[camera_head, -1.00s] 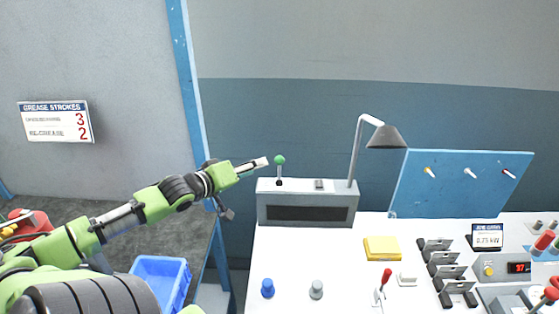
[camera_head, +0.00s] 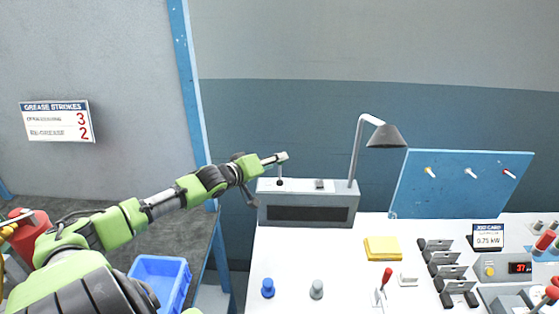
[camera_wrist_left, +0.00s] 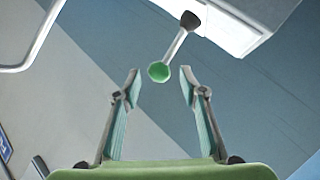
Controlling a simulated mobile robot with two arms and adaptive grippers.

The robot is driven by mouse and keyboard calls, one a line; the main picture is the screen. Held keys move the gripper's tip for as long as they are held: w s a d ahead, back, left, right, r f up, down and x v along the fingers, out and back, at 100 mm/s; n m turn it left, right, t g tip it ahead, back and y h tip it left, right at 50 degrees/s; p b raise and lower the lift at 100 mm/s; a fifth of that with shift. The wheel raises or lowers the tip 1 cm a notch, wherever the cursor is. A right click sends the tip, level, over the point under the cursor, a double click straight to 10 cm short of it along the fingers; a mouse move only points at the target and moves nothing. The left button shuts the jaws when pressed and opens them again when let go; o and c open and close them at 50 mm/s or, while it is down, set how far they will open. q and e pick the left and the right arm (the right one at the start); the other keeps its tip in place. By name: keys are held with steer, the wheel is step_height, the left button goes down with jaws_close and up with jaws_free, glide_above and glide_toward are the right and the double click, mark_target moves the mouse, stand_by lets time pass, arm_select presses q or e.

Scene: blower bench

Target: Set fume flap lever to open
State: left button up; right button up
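The fume flap lever has a green knob (camera_wrist_left: 159,72) on a thin pale stem with a dark base. It stands on top of the grey box with the dark front panel (camera_head: 308,213). My left gripper (camera_head: 283,157) is at the top of the lever and hides the knob in the head view; only the short stem (camera_head: 280,178) shows below it. In the left wrist view the gripper's two fingers (camera_wrist_left: 160,78) are apart, with the knob at the gap between their tips. Contact with the knob is not visible. My right gripper is in no view.
A desk lamp (camera_head: 384,137) rises at the box's right end. A blue knob (camera_head: 268,288) and a grey knob (camera_head: 316,289) stand in front on the white bench. A yellow block (camera_head: 382,248) and a red-tipped lever (camera_head: 386,277) are to the right. A blue bin (camera_head: 160,280) is below my arm.

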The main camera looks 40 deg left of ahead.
arm_select(q)
steer(key=shift+x, duration=1.7)
steer(key=shift+d+r, duration=0.1)
jaws_close()
